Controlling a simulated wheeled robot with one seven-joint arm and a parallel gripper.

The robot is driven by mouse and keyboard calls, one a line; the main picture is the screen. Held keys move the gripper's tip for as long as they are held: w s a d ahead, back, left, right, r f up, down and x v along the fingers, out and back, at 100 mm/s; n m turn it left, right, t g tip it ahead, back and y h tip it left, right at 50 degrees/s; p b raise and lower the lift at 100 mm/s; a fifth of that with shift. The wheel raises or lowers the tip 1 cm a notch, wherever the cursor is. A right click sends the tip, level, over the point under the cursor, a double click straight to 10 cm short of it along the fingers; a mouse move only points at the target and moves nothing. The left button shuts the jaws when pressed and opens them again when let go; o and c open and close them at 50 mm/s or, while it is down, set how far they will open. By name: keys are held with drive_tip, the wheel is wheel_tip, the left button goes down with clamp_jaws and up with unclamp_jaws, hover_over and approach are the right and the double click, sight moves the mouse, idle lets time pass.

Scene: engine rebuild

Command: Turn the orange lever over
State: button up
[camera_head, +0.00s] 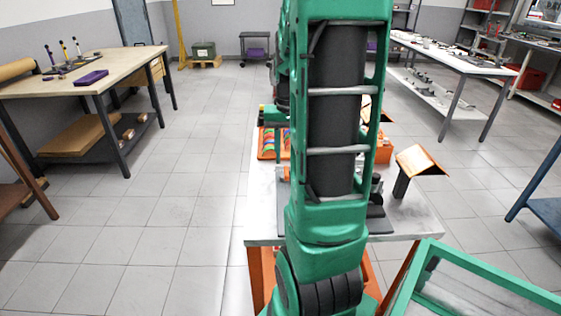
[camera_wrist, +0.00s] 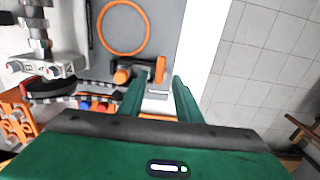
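A short orange piece (camera_wrist: 122,76) on a small dark fitting lies just left of the left fingertip. It may be the orange lever, but I cannot tell for sure, nor whether the finger touches it. A thin orange ring (camera_wrist: 104,42) lies on a grey surface beyond it. In the head view, my green arm covers the middle of the workbench (camera_head: 266,222), and both my gripper and the orange piece are hidden.
An orange angled plate on a dark post (camera_head: 420,160) stands at the bench's right side. Orange trays with coloured parts (camera_head: 267,143) sit at its back left. Metal parts (camera_wrist: 50,68) lie left of my fingers. Open floor (camera_head: 170,215) lies left of the bench.

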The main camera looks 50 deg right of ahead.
drive_tip(key=shift+f, duration=2.6)
drive_tip(key=shift+r, duration=0.1)
clamp_jaws()
drive_tip(key=m, duration=0.4)
drive_tip(key=shift+w+a, duration=0.2)
drive_tip(key=shift+w, duration=0.15)
drive_tip(key=shift+m, duration=0.5)
drive_tip(key=shift+w, duration=0.1)
drive_tip(key=m, duration=0.3)
drive_tip(key=shift+w+m, duration=0.25)
drive_tip(key=shift+m, duration=0.15)
drive_tip(key=shift+w+m, duration=0.1)
drive_tip(key=shift+m, duration=0.6)
